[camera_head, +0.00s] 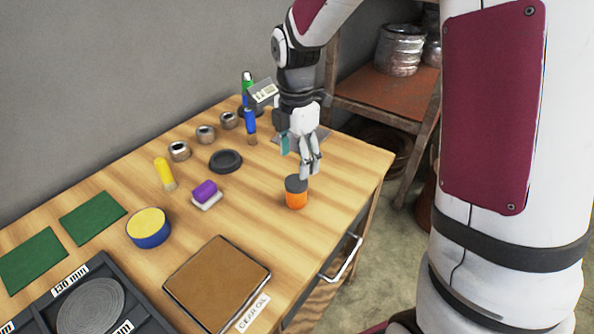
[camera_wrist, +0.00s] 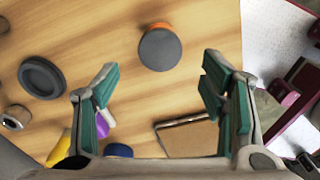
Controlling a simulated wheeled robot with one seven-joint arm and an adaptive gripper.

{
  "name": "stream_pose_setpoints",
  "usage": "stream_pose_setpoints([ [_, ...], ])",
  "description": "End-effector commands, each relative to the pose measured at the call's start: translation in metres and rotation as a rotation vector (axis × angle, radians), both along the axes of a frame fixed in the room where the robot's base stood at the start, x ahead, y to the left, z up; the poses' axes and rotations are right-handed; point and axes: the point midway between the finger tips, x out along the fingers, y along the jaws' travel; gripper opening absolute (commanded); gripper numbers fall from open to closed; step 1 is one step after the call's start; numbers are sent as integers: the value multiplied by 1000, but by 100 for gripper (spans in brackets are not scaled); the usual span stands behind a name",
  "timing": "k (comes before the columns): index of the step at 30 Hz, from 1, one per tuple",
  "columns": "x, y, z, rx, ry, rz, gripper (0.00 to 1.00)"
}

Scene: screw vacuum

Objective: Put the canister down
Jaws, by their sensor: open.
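The canister (camera_head: 296,193) is orange with a dark grey lid. It stands upright on the wooden table (camera_head: 330,185), near the right edge. In the wrist view the canister (camera_wrist: 160,48) shows from above, lid toward me, beyond my fingertips and between their lines. My gripper (camera_head: 308,168) is above the canister, apart from it in the wrist view. Its two teal-padded fingers (camera_wrist: 160,85) are wide open with nothing between them.
A dark round lid (camera_head: 226,161), a purple block on a white base (camera_head: 205,193) and a blue-yellow tub (camera_head: 149,228) stand to the left. A brown framed board (camera_head: 217,283) lies in front. Bare table surrounds the canister.

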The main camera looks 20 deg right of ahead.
Motion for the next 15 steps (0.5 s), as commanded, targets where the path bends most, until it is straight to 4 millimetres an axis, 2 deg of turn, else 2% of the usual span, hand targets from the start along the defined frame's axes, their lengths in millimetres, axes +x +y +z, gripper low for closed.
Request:
stream_pose_setpoints([
  [3,0,0,12,0,-1,-1,65],
  [10,-2,0,19,-2,-2,-13,65],
  [15,-24,-1,44,-17,-26,-165,65],
])
